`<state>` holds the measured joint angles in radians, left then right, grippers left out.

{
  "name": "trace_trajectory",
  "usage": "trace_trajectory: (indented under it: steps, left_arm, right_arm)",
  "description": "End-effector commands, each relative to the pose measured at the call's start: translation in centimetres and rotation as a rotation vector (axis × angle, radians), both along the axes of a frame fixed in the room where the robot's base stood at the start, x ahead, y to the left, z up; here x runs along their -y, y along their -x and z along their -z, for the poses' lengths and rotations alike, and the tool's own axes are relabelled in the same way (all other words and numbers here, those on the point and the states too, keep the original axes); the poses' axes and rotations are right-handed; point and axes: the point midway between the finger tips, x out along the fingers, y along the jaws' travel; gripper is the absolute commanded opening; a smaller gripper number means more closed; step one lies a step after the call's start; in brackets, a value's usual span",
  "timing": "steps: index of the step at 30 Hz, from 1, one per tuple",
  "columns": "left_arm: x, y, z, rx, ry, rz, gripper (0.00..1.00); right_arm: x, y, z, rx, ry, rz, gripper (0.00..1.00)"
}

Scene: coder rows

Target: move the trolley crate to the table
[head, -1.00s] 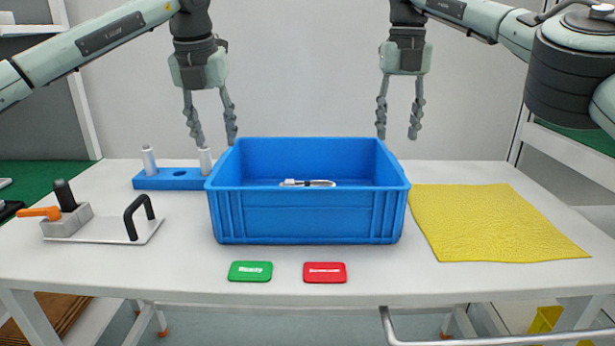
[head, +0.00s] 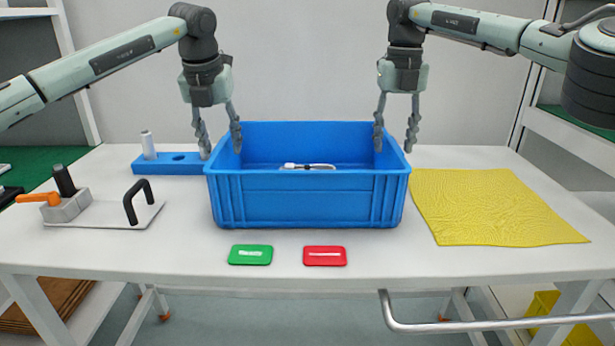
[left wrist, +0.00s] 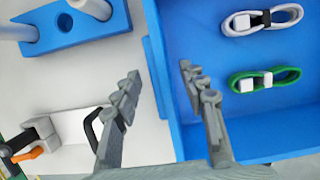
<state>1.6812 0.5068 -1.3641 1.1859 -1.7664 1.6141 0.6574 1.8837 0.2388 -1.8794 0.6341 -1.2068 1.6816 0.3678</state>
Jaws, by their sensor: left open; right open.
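The blue crate (head: 306,205) stands upright on the white table (head: 110,240), at its middle. In the left wrist view it (left wrist: 230,135) holds a white coiled cable (left wrist: 285,17) and a green coiled cable (left wrist: 265,78). My left gripper (head: 220,147) is open at the crate's left wall, one finger outside and one inside. The left wrist view shows the wall between its fingertips (left wrist: 160,75). My right gripper (head: 395,145) is open at the right wall, its fingers likewise on either side. Neither gripper is closed on the wall.
A blue block with pegs (head: 165,163) and a clamp fixture (head: 70,205) are left of the crate. A yellow cloth (head: 490,208) lies right. Green (head: 250,255) and red (head: 325,256) cards lie in front. A metal handle bar (head: 480,325) is at the bottom right.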

Motion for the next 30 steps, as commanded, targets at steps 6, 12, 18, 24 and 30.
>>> trace_trajectory:
  steps: [6,12,18,24,30]
  left_arm:
    - [0.01,-0.33,0.96,0.001,0.000,0.000,0.42]
    - [0.01,-0.33,0.98,0.001,0.000,0.000,0.42]
    - [0.01,-0.34,0.95,0.001,0.000,0.000,0.21]
    - [0.01,-0.33,0.93,0.002,0.000,0.000,0.00]
    - [0.00,-0.33,0.92,0.002,0.000,0.000,0.00]
  right_arm:
    - [0.04,0.01,1.08,0.000,-0.001,0.002,0.42]
    - [0.03,0.01,1.09,0.000,-0.001,0.001,0.42]
    - [0.02,0.02,1.07,0.000,0.000,0.001,0.21]
    - [0.02,0.02,1.05,0.000,0.000,0.001,0.00]
    - [0.03,0.01,1.04,0.000,0.000,0.001,0.00]
